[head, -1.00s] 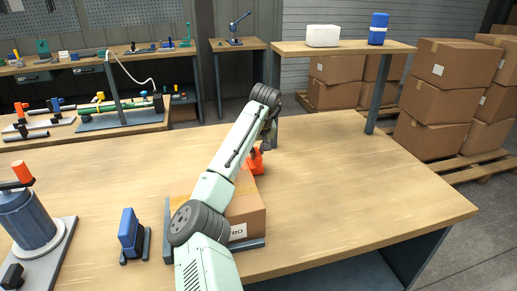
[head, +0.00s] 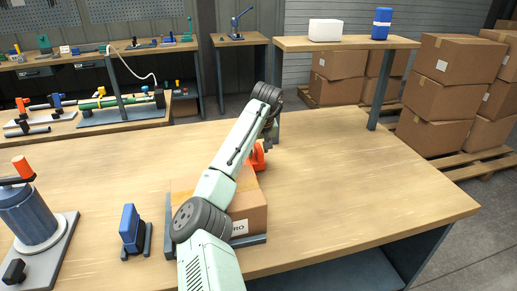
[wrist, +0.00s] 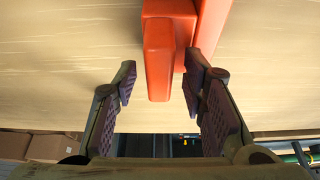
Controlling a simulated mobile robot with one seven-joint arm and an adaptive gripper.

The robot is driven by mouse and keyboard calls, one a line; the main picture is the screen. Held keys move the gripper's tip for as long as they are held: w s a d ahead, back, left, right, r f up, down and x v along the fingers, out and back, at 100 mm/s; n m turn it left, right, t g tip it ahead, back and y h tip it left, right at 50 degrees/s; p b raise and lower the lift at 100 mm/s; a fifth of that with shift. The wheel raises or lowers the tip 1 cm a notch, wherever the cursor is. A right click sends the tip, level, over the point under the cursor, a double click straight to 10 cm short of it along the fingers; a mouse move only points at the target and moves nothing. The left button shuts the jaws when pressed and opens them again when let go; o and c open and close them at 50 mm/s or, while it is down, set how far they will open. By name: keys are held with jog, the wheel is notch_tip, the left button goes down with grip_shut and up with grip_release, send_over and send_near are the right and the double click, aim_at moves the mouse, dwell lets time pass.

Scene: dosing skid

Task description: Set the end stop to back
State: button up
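An orange-red part (head: 257,157), which I take to be the end stop, stands at the far end of a cardboard box (head: 250,205) on the workbench. My arm hides much of it in the head view. In the wrist view, a blocky orange-red piece (wrist: 159,60) reaches down between my fingers, with a wider orange-red piece beside it on the right. My gripper (wrist: 160,88) is open, with one finger on each side of the blocky piece. A gap shows at the left finger; the right finger is close, and I cannot tell whether it touches.
The box sits on a grey-blue base. A blue upright block (head: 131,228) stands left of it, and a blue cylinder with an orange handle (head: 27,215) is farther left. A raised shelf (head: 345,44) is at the back right. The bench's right side is clear.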

jog(key=v, duration=1.2)
jog(key=shift+f, duration=0.1)
